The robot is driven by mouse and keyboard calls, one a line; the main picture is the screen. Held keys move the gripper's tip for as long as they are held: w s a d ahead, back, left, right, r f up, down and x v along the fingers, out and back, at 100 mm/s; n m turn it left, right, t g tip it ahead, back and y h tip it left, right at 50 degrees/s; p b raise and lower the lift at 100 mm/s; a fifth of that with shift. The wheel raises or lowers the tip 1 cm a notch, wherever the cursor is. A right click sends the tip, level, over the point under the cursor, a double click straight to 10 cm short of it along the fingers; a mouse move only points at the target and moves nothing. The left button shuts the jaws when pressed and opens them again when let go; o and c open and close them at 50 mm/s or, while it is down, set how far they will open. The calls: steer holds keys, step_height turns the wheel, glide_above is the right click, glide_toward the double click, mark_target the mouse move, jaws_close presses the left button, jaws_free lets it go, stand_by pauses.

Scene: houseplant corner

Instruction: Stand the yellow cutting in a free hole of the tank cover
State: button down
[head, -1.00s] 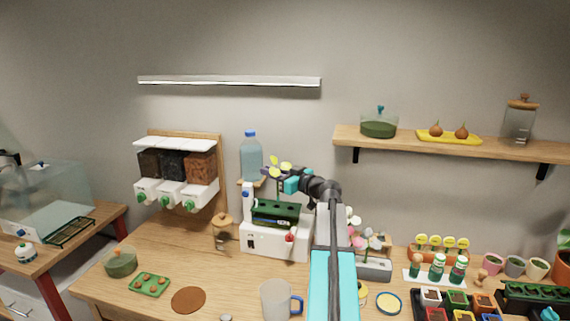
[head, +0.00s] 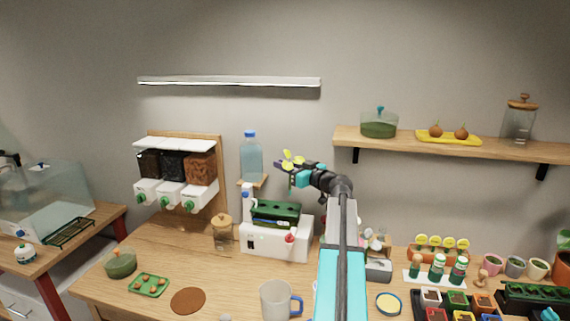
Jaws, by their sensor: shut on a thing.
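My gripper (head: 293,177), with teal fingers, is shut on the yellow cutting (head: 289,157). The cutting's yellow leaves stick up above the fingers, in the air in front of the back wall. Its lower end is hard to make out. Below the gripper, apart from it, a white unit (head: 262,243) stands on the table with a dark green slotted top (head: 277,210). This top may be the tank cover; its holes are too small to tell free from filled.
A blue-capped bottle (head: 251,160) stands just left of the gripper. A wooden shelf (head: 455,145) is on the wall to the right. A grey mug (head: 277,300) stands in front of the white unit. Flowers (head: 373,240) and pots crowd the right side.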

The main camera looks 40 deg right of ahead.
step_height(320, 180, down, 4)
steer(key=shift+f, duration=0.2)
stand_by(0.4)
steer(key=shift+s+b, duration=0.15)
steer(key=shift+b, duration=1.55)
stand_by(2.1)
steer(key=shift+f+b, duration=1.85)
steer(key=shift+b, duration=0.6)
stand_by(0.9)
